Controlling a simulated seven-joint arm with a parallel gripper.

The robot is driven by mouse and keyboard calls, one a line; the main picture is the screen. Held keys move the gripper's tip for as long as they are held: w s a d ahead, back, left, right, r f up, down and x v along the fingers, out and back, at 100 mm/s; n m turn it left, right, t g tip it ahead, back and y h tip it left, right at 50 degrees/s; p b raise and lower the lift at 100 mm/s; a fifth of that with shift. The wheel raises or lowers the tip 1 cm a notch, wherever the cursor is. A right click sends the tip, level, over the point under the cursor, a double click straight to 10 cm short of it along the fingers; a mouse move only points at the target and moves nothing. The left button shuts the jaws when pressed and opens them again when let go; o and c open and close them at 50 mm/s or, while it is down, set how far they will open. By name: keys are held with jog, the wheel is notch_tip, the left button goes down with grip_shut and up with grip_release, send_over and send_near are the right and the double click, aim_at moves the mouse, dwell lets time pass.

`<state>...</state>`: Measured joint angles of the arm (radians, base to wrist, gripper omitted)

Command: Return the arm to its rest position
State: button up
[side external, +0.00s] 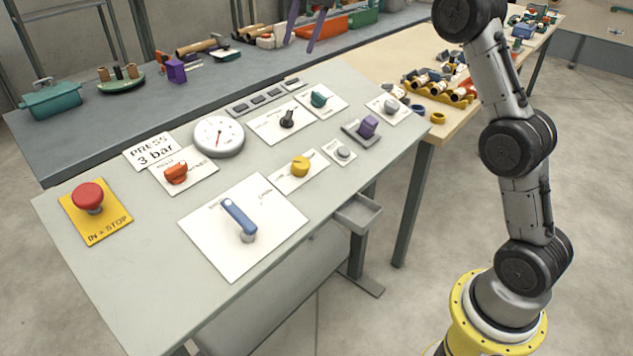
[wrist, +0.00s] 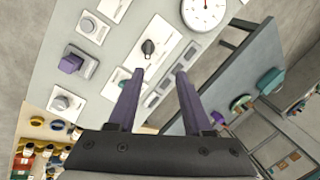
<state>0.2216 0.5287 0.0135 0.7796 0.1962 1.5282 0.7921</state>
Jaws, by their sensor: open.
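My gripper (side external: 299,46) shows only as two purple fingers at the top edge of the side view, above the far part of the control panel (side external: 120,285). In the wrist view the fingers (wrist: 160,74) are spread apart with nothing between them. They point toward the panel, with a black knob (wrist: 149,48) showing beyond the tips. My gripper looks clear of the panel. The rest of my wrist is out of frame in the side view.
The panel carries a red mushroom button (side external: 88,196), a gauge (side external: 219,136), a blue lever (side external: 239,217), an orange knob (side external: 176,172), a yellow knob (side external: 300,166) and a purple switch (side external: 367,127). A wooden table (side external: 405,75) and a grey bench (side external: 55,140) with several items stand behind.

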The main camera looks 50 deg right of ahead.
jog(key=s+a+r+n+t, duration=0.1)
jog(key=s+a+r, duration=0.15)
jog(key=s, duration=0.45)
jog(key=s+a+r+n, duration=0.1)
jog(key=s+a+r, duration=0.15)
jog(key=s, duration=0.45)
jog(key=s+a+r+n+t, duration=0.1)
jog(key=s+a+r, duration=0.15)
jog(key=s, duration=0.35)
jog(key=s+f+n+h, duration=0.1)
jog(key=s+f+n, duration=0.7)
jog(key=s+f, duration=1)
jog(key=shift+a+f, duration=0.2)
jog(key=shift+f, duration=0.75)
